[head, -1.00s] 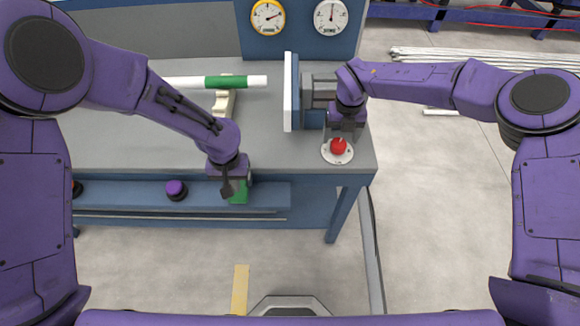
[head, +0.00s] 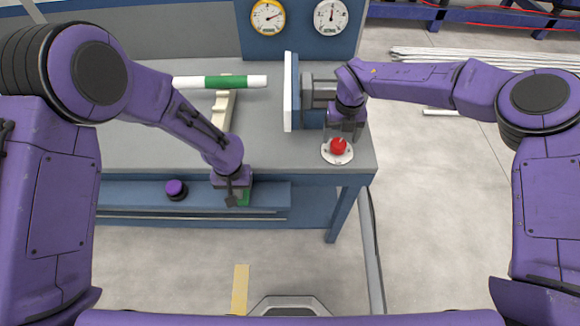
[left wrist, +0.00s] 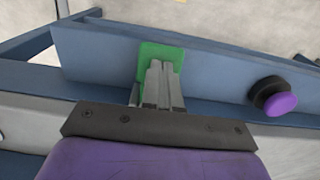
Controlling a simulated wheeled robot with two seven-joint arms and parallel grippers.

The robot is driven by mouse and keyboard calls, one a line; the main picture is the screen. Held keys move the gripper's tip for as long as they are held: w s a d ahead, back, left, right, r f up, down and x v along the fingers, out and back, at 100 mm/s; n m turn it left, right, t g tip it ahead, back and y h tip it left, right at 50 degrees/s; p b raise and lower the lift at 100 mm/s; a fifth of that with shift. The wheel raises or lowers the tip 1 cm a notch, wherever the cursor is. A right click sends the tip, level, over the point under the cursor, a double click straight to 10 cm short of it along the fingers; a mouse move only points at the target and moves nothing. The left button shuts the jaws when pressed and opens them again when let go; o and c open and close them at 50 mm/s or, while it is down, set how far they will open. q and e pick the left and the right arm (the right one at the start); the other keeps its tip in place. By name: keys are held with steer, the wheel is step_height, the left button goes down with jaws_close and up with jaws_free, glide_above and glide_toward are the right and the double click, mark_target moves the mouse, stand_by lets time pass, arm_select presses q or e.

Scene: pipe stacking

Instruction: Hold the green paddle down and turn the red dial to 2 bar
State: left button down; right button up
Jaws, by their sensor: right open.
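The green paddle (head: 244,198) is at the bench's front rail, partly hidden behind my left gripper in the head view. It also shows in the left wrist view (left wrist: 172,52). My left gripper (head: 231,199) has its fingers together, and their tips (left wrist: 160,65) overlap the paddle; they look to be against it, with nothing seen between them. The red dial (head: 338,146) sits on a round white plate at the bench's right front corner. My right gripper (head: 340,138) is open over the dial, a finger on either side; contact is unclear.
A yellow-rimmed gauge (head: 268,17) and a white gauge (head: 331,17) are on the back panel; the white one's needle points about straight up. A purple-topped knob (head: 175,189) is left of the paddle. A white and green pipe (head: 220,82) lies behind.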

mark_target(339, 144)
steer(key=shift+s, duration=0.1)
stand_by(0.4)
steer(key=m, duration=0.5)
steer(key=shift+m, duration=0.4)
steer(key=shift+f, duration=2.5)
